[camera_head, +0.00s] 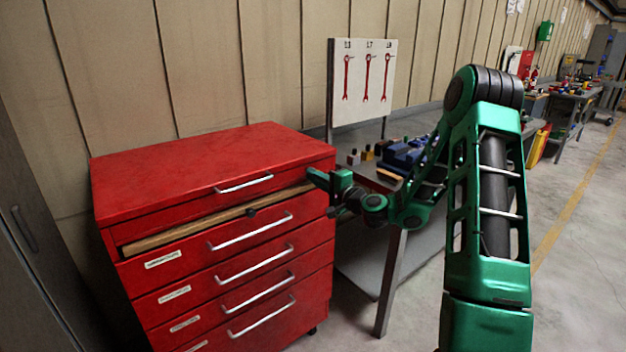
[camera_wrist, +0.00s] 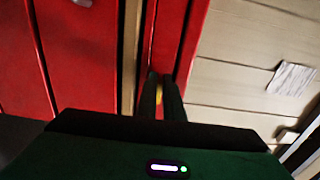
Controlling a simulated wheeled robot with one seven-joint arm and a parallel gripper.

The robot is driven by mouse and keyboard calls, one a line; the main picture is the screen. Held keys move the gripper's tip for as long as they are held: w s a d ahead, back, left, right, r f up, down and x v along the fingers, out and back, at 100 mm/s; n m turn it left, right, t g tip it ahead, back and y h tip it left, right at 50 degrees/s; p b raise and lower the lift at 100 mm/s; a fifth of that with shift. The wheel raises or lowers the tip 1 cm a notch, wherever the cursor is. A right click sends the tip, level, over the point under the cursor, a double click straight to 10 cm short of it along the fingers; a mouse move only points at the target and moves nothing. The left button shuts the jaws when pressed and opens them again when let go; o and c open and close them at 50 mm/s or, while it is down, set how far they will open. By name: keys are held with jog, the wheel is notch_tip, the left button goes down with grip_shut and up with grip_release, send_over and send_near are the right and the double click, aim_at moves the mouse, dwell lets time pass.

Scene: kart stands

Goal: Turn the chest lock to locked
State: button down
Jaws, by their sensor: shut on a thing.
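The red tool chest (camera_head: 210,165) stands left of centre, with a pale wooden strip (camera_head: 180,233) running across its front below the top drawer. My gripper (camera_head: 318,180) is at the upper right end of the chest front. In the wrist view its two dark fingers (camera_wrist: 160,86) are close together against the red front, beside the wooden strip. A small yellow piece, apparently the chest lock (camera_wrist: 159,97), shows between the fingers, which are shut on it. The fingers hide most of it, so I cannot tell which way it is turned.
A small dark fitting (camera_head: 251,212) sits on the wooden strip. A workbench (camera_head: 392,240) with blue tools stands close to the right of the chest, below a white wrench board (camera_head: 362,80). Open floor lies at the right.

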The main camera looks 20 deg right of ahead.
jog(key=shift+s+a+f, duration=0.1)
jog(key=shift+f, duration=0.15)
jog(key=c, duration=1.9)
grip_release()
jog(key=shift+c, duration=0.2)
jog(key=shift+o, duration=0.4)
jog(key=shift+r, duration=0.1)
jog(key=v, duration=1)
jog(key=shift+s, duration=0.25)
